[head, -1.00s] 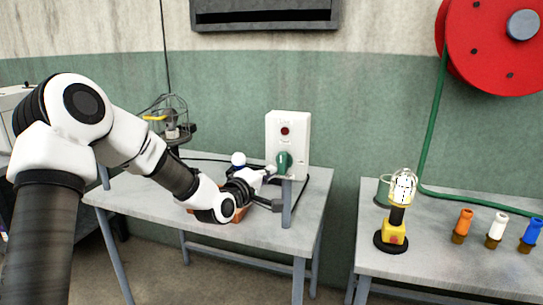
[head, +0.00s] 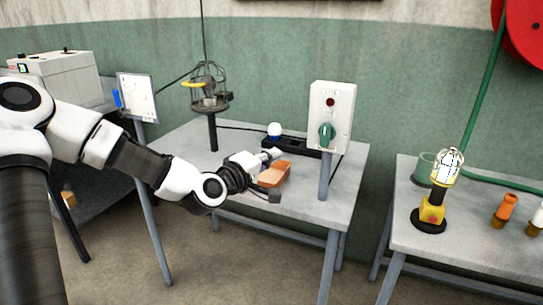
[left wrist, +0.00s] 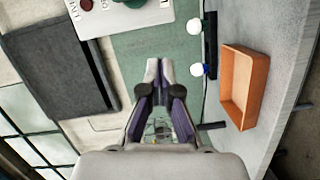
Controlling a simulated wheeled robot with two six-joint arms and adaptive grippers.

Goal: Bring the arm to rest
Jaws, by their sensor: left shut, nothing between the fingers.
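My left arm comes in from the left in the head view. Its gripper (head: 274,154) is shut and empty, over the middle table, left of the switch box (head: 345,105) and apart from its green knob (head: 326,134). In the left wrist view the two fingers (left wrist: 159,66) are close together with nothing held. The switch box shows there at the top (left wrist: 155,14). My right gripper is not in view.
An orange tray (head: 274,175) lies on the middle table beside the gripper, below a white-and-blue bulb (head: 274,130). A caged device (head: 209,90) stands behind. A yellow caged lamp (head: 432,210) stands on the right table (head: 475,250).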

